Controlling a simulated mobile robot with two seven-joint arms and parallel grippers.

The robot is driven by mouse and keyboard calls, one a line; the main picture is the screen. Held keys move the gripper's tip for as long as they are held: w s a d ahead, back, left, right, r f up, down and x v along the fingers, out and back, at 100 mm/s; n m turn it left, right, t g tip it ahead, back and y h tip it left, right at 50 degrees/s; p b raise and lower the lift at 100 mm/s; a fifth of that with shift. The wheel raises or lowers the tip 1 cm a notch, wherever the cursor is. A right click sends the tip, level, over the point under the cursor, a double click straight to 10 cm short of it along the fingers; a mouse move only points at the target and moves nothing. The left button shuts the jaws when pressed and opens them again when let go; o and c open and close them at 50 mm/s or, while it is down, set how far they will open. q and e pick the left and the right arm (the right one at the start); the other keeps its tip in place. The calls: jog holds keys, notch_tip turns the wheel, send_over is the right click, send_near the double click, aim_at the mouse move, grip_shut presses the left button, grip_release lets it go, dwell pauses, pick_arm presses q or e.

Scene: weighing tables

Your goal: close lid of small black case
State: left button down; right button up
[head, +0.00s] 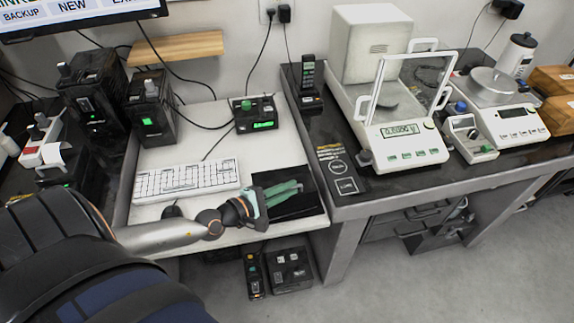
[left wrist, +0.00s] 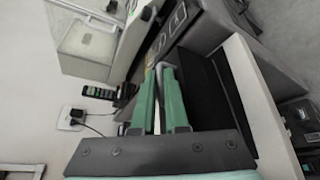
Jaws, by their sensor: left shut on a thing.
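My left gripper (head: 299,185) has green fingers and is over a flat black surface (head: 310,205) at the right end of the white table. In the left wrist view the fingers (left wrist: 160,68) lie close together around something grey that I cannot clearly make out. A flat black panel (head: 348,186) with pale outlined shapes and small yellowish pieces lies just right of the fingertips, on the dark counter's edge. It also shows beyond the fingers in the left wrist view (left wrist: 178,18). I cannot tell whether this is the small black case or see a lid clearly. My right gripper is not in view.
A white keyboard (head: 186,181) lies left of the gripper. A black device with a green button (head: 256,114) stands behind it. A phone (head: 308,78) and a glass-shielded balance (head: 405,139) stand on the dark counter. Black boxes (head: 291,270) sit below the white table.

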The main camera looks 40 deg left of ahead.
pick_arm(q)
jog(key=c, duration=1.2)
grip_release()
jog(key=shift+d, duration=0.1)
jog(key=shift+s, duration=0.15)
jog(key=v, duration=1.2)
jog(key=shift+s, duration=0.15)
